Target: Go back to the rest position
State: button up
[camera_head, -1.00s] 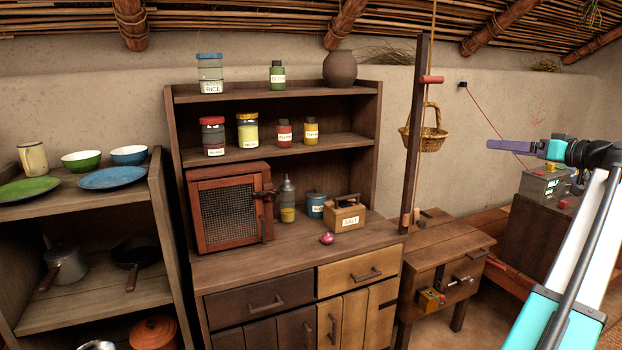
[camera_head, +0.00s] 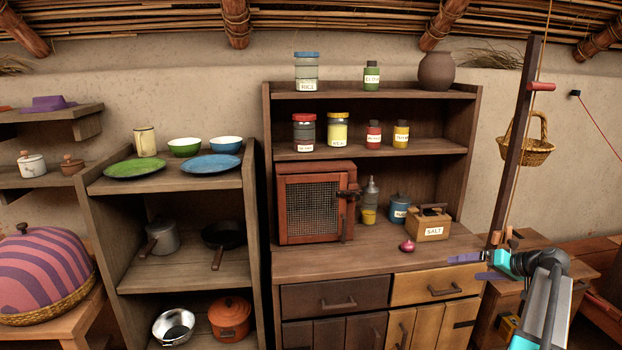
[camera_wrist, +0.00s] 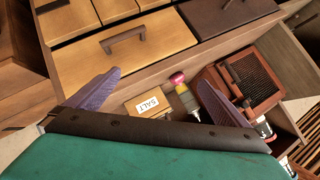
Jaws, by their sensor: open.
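My gripper (camera_head: 464,267) is at the right of the head view, with its purple fingers apart and nothing between them. It is in front of the right end of the wooden cupboard (camera_head: 372,261), near the yellow drawer (camera_head: 437,286). In the wrist view my open gripper (camera_wrist: 158,79) appears with the yellow drawer front (camera_wrist: 130,45) beyond it. The salt box (camera_head: 431,224) stands on the counter, and in the wrist view the salt box (camera_wrist: 147,103) shows between the fingers, apart from them.
A pink onion (camera_head: 407,247) lies on the counter beside the salt box. A mesh-door cabinet (camera_head: 316,203) stands at the counter's left. A dark post (camera_head: 515,140) and hanging basket (camera_head: 527,150) are on the right. Open shelves with dishes and pots (camera_head: 180,281) stand left.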

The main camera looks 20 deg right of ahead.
jog(key=s+a+f+n+g+y, duration=0.15)
jog(key=a+f+g, duration=0.75)
jog(key=a+f, duration=2.65)
jog(key=s+a+f+n+g+h, duration=0.1)
jog(key=s+a+f, duration=0.4)
jog(key=s, duration=0.5)
jog(key=s+a+f+n+g+h, duration=0.1)
jog(key=s+a+f+g+h, duration=0.1)
jog(key=s+a, duration=0.6)
jog(key=s+a+f+n+g+h, duration=0.1)
jog(key=s+a+f+g, duration=0.3)
jog(key=s, duration=0.9)
jog(key=a+f, duration=0.3)
jog(key=shift+a+f+n+h, duration=0.2)
jog(key=shift+f+n+h, duration=0.1)
jog(key=shift+n+h, duration=0.05)
